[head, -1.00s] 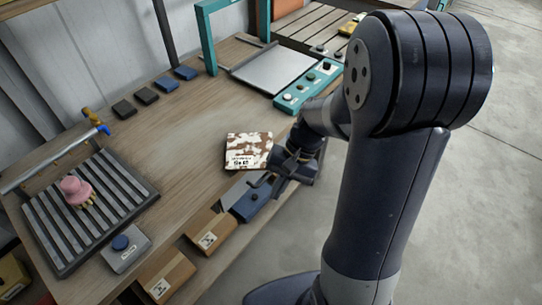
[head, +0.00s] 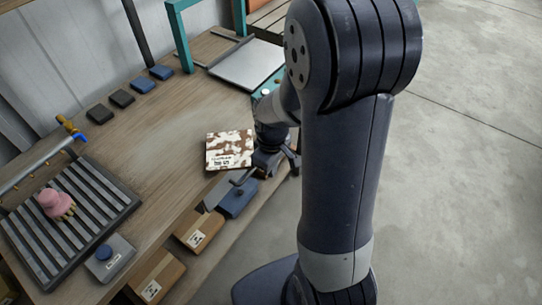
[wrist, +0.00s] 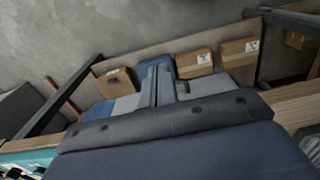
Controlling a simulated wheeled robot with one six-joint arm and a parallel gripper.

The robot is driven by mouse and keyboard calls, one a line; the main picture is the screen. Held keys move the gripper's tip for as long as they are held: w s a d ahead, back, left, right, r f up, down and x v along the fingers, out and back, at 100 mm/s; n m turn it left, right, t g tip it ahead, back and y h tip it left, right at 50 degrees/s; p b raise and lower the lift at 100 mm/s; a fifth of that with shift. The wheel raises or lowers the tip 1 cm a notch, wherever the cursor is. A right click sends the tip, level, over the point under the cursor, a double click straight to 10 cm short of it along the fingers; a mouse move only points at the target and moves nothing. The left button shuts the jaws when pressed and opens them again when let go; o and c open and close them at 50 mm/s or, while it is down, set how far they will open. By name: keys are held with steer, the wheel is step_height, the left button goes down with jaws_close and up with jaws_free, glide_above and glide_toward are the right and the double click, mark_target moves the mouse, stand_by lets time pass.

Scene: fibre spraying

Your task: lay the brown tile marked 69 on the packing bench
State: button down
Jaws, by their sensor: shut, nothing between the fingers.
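A square tile with brown and white blotches (head: 229,150) lies flat on the wooden bench (head: 165,135), near its front edge. It has dark print on its near part, too small to read surely. My gripper (head: 285,166) is just right of the tile at the bench's front edge, apart from it as far as I can tell. In the wrist view my gripper's fingers (wrist: 160,86) are together with nothing between them. The tile does not show in the wrist view.
A slatted dark tray (head: 70,215) with a pink object (head: 54,203) stands at left. Dark and blue blocks line the back. A grey plate (head: 246,64) is at the far end. Cardboard boxes (head: 200,228) and a blue item (head: 238,198) sit along the front edge.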

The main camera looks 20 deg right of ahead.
steer(key=shift+w+a+f+p, duration=0.3)
steer(key=shift+w+a+f, duration=0.25)
steer(key=shift+w, duration=0.3)
steer(key=shift+w+a+f+p, duration=0.3)
steer(key=shift+w+a, duration=0.35)
steer(key=shift+w, duration=0.15)
